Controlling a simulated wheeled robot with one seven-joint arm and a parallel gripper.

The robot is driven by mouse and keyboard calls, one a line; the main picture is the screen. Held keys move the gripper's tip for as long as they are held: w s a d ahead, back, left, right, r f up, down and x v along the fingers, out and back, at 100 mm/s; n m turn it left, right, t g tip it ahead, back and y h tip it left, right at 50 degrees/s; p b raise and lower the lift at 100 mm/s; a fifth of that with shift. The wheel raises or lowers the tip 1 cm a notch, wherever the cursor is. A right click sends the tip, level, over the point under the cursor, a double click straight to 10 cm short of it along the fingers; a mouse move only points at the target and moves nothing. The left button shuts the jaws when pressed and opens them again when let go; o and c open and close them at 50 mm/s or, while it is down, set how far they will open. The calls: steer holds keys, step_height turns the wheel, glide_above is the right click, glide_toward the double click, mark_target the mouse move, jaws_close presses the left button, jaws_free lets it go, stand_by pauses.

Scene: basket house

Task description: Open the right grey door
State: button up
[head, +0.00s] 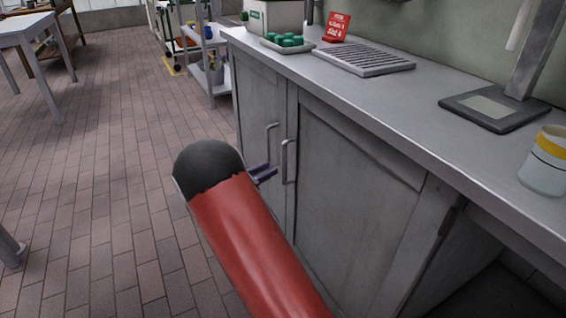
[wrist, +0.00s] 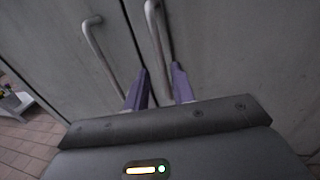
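The right grey door (head: 345,185) is shut at the front of the counter and has a vertical metal bar handle (head: 288,160). The left grey door (head: 258,115) beside it is also shut, with its own handle (head: 269,140). My gripper (head: 266,174) is just left of the right door's handle in the head view, its purple fingers apart. In the wrist view, the lower end of the right handle (wrist: 158,35) lies in line with the gap between the fingers (wrist: 161,68). I cannot tell whether they touch it. The left handle (wrist: 97,50) is left of the fingers.
The counter (head: 420,105) above holds a tray of green items (head: 288,42), a metal rack (head: 362,60), a flat dark stand (head: 495,108) and a yellow-banded jar (head: 545,160). A trolley (head: 210,70) stands beyond the cabinet.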

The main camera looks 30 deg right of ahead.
glide_above(283, 181)
steer(key=shift+w+d, duration=0.15)
steer(key=shift+w, duration=0.15)
jaws_close()
